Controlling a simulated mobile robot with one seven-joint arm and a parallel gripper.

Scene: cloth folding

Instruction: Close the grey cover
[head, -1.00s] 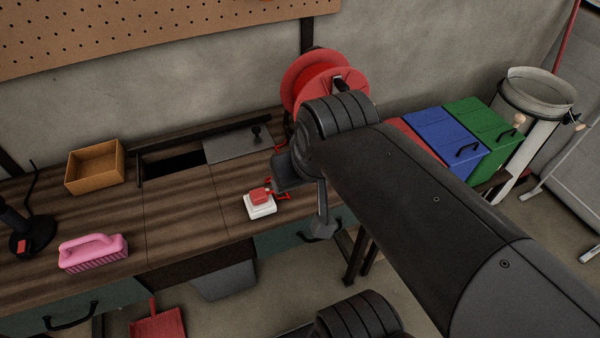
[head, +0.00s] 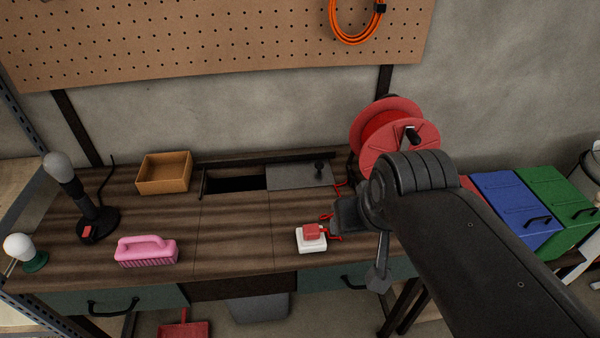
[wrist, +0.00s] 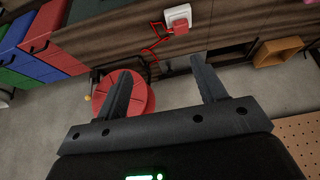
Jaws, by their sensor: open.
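The grey cover (head: 290,178) is a flat panel with a black knob (head: 319,167), set in the back of the wooden workbench (head: 165,215). It lies over the right part of a slot; the left part is a dark open gap (head: 237,184). My gripper (wrist: 160,72) is open and empty in the wrist view, its two fingers wide apart. In the head view my arm's end is at the bench's right side, right of and nearer than the cover. The fingers are hard to make out there, and they touch nothing I can see.
A white box with a red plug (head: 311,240) and red cable lies near my arm. A red cable reel (head: 385,140) stands behind it. A wooden box (head: 164,172), pink brush (head: 146,250) and black lamp (head: 90,210) are at left. Blue (head: 515,210) and green bins stand at right.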

